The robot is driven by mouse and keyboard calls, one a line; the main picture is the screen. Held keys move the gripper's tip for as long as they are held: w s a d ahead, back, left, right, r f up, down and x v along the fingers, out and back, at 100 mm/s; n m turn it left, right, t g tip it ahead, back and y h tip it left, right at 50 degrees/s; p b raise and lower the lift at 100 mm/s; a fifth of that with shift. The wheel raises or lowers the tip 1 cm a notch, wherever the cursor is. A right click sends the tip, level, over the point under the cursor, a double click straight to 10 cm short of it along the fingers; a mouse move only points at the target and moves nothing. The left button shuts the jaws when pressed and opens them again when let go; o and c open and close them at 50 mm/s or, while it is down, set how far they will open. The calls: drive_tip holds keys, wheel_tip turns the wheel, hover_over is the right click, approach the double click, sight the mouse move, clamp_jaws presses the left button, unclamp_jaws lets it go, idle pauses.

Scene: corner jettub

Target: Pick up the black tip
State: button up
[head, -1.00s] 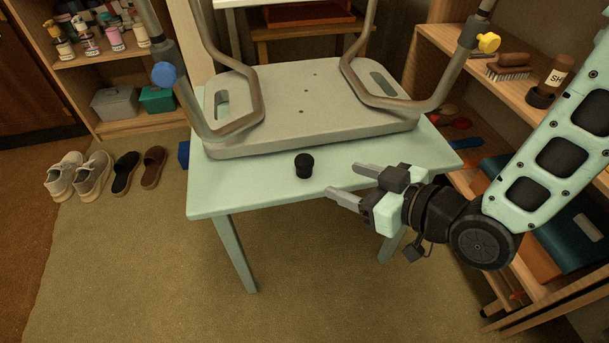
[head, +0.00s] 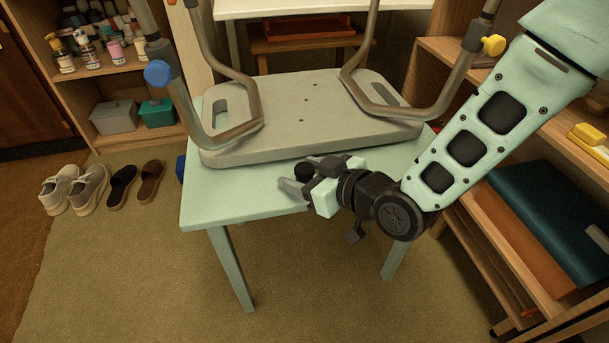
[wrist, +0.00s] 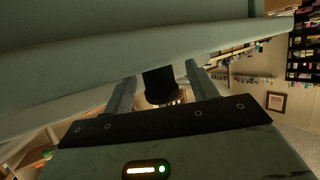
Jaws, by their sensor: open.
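The black tip (head: 303,172) is a small dark cylinder on the light green table (head: 215,196), near its front edge and just in front of the upturned grey bath stool (head: 300,115). My gripper (head: 294,172) is open, with its fingers on either side of the tip in the head view. In the wrist view the tip (wrist: 160,84) shows between the two fingers (wrist: 158,88), with visible space on each side. The palm hides part of the tip in the head view.
The stool's seat lies close behind the tip, and its bent metal legs rise above, one with a blue knob (head: 158,74) and one with a yellow knob (head: 494,45). A wooden shelf (head: 520,240) stands at right. The table's left front is clear.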

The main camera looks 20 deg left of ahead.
drive_tip(key=c, duration=1)
drive_tip(key=shift+c, duration=0.2)
drive_tip(key=shift+r, duration=0.15)
